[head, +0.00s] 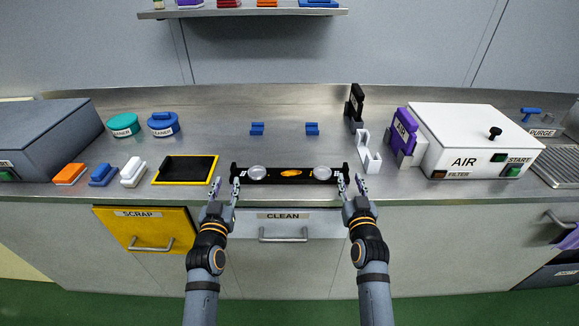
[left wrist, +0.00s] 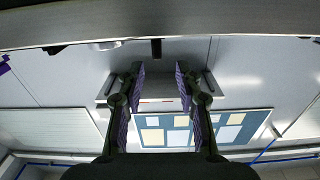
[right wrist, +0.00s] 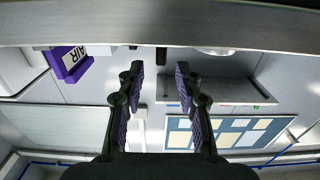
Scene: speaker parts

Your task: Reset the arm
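A long black bar (head: 290,176) lies along the counter's front edge, with two round clear discs and an orange mark on top. My left gripper (head: 225,187) is in front of the counter edge by the bar's left end. My right gripper (head: 351,186) is by the bar's right end. In the left wrist view, the left gripper's fingers (left wrist: 160,80) are apart with nothing between them. In the right wrist view, the right gripper's fingers (right wrist: 161,80) are also apart and empty. Whether a fingertip touches the bar cannot be told.
A yellow-rimmed black tray (head: 186,170) and small blocks lie left of the bar. A white bracket (head: 369,152), a purple AIR part (head: 404,131) and a white AIR box (head: 470,140) stand right. Below are a yellow SCRAP drawer (head: 147,231) and a CLEAN drawer (head: 284,230).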

